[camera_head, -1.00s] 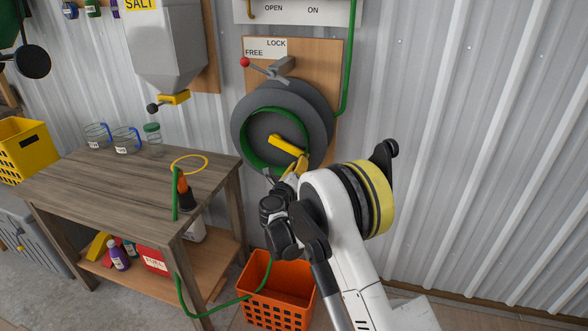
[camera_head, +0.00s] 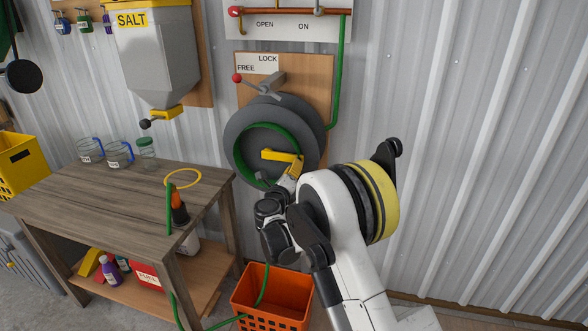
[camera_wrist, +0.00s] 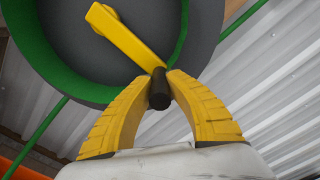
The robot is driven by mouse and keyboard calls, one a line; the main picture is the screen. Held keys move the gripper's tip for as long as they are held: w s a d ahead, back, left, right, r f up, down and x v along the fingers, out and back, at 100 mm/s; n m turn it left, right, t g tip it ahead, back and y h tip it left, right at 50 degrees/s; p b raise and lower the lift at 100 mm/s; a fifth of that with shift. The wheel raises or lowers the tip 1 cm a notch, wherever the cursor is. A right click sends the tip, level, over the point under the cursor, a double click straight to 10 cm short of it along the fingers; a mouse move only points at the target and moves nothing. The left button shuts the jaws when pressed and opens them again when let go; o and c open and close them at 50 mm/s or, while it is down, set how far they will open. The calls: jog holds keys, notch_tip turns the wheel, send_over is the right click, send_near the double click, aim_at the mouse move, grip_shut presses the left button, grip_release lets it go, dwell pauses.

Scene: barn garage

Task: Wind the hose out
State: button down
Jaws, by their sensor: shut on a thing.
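The grey hose reel (camera_head: 235,131) hangs on a wooden wall board, with green hose (camera_head: 240,150) coiled in it. Its yellow crank (camera_head: 280,156) lies nearly level, the handle end at right. My gripper (camera_wrist: 160,88) is shut on the crank's black handle (camera_wrist: 158,98), one yellow finger each side. In the head view my wrist partly hides it. The red-knobbed lock lever (camera_head: 238,78) points left, by the word FREE. Hose runs below the reel past the orange crate (camera_head: 262,313) to the table, where an orange-and-black nozzle (camera_head: 179,208) hangs by a yellow ring (camera_head: 183,178).
The wooden table (camera_head: 110,192) holds several jars and stands left of the reel. A salt hopper (camera_head: 155,60) hangs above it. A pipe with valves (camera_head: 290,12) runs above the reel. The corrugated wall (camera_head: 480,150) at right is bare.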

jog(key=shift+r, duration=0.1)
jog(key=c, duration=1.3)
grip_release()
jog(key=shift+o, duration=0.2)
jog(key=v, duration=1.2)
